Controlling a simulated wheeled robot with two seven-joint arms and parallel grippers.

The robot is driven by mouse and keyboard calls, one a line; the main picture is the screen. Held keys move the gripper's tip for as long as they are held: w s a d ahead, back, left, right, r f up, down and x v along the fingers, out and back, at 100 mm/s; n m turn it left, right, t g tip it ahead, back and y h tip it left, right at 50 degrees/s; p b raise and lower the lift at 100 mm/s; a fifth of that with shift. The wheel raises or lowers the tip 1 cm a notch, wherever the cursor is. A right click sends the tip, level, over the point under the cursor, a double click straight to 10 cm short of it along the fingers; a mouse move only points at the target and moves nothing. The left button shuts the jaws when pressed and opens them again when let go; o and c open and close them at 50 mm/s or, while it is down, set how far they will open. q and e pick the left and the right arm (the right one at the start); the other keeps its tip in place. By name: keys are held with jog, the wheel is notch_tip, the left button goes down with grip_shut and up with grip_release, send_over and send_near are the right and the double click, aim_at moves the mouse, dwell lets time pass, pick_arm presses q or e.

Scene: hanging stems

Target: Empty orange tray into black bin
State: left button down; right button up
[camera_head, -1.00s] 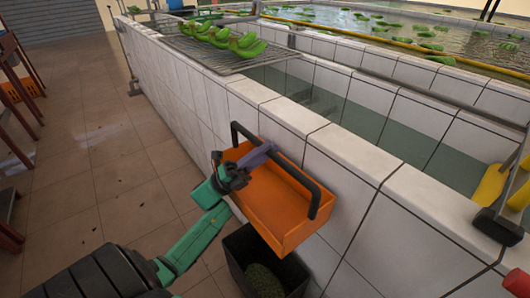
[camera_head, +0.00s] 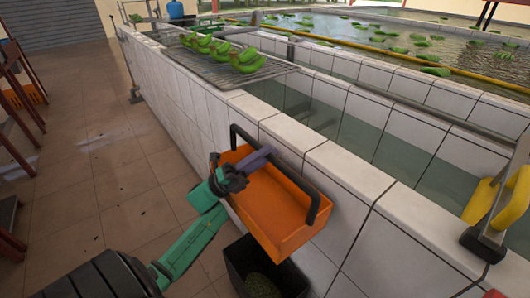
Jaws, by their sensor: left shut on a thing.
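The black bin (camera_head: 240,266) stands on the floor below, partly hidden by the tray. Green material (camera_head: 262,286) lies in the bin. My right gripper is not in view.
The white tiled wall (camera_head: 330,172) of a water basin runs along the right side. Green bananas (camera_head: 222,49) lie on a wire rack (camera_head: 215,68) on its ledge. A yellow and black object (camera_head: 490,208) sits at the right edge. The tiled floor (camera_head: 130,190) at left is open.

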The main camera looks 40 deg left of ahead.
pick_arm(q)
jog(key=shift+r+g+y+p, duration=0.15)
jog(key=shift+g+y+p, duration=1.5)
jog(key=shift+p, duration=1.95)
jog(key=c, duration=1.3)
grip_release()
grip_shut()
